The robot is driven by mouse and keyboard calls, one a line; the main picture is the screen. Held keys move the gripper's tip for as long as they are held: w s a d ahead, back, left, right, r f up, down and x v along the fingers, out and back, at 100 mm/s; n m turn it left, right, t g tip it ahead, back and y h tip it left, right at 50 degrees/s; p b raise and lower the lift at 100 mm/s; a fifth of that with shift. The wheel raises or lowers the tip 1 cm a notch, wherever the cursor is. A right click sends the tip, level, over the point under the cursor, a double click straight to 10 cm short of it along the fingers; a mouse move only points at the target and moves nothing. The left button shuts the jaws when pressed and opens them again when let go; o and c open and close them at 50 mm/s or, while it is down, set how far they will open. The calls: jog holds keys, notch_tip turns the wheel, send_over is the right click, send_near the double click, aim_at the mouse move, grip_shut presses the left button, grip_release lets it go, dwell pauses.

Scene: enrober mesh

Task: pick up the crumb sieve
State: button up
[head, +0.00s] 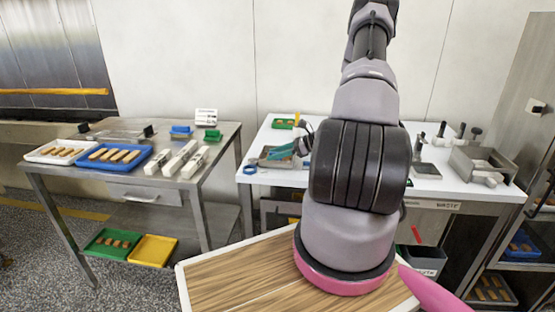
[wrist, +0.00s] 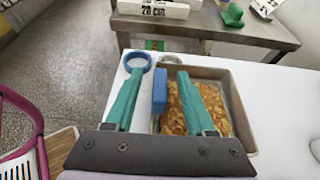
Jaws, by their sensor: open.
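A shallow grey-brown metal tray with orange-brown crumbs (wrist: 240,118), which looks like the crumb sieve, sits on the white table in the wrist view. A blue upright block (wrist: 159,90), perhaps its grip, stands at its left side. My gripper (wrist: 157,77) is open above it, with one teal finger left of the blue block and the other over the crumbs. The block shows between the fingers, and I cannot tell if either touches it. In the head view my gripper (head: 284,152) is over the white table's left part, and it partly hides the tray.
A blue ring (wrist: 137,60) lies left of the tray, by the left fingertip. In the head view a green tray (head: 283,124) stands behind, and a metal box (head: 483,165) at the table's right. A steel table (head: 120,150) with trays stands left, across a floor gap.

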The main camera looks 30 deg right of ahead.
grip_shut()
jog(key=shift+r, duration=0.1)
